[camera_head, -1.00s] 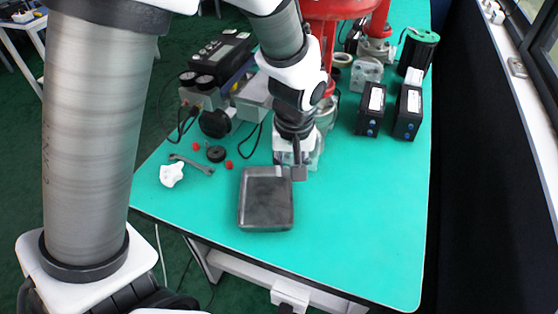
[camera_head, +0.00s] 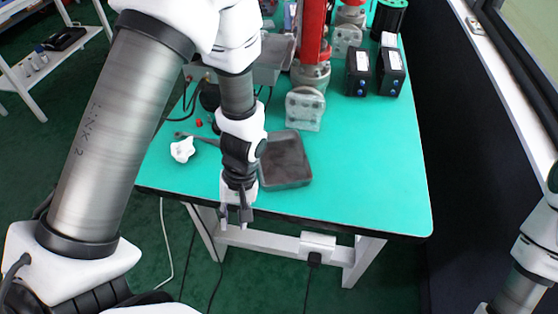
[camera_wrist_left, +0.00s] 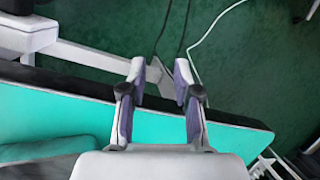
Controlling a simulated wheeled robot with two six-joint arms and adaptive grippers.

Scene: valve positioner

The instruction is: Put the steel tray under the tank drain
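The dark grey steel tray (camera_head: 287,160) lies flat on the green table near its front edge. My left arm covers its left side in the head view. My left gripper (camera_head: 234,216) points down at the table's front edge, left of and nearer than the tray, apart from it. The left wrist view shows its two fingers (camera_wrist_left: 160,75) spread with nothing between them. A red upright body (camera_head: 313,32) with a grey flange stands behind the tray; its top is cut off. I cannot make out the drain clearly. My right gripper is outside the frames.
A pale block-shaped fitting (camera_head: 305,108) stands just behind the tray. Two black boxes (camera_head: 374,72) and a dark green cylinder (camera_head: 388,18) are at the back right. A white knob (camera_head: 182,149) lies on the left. The table's right front (camera_head: 380,180) is clear.

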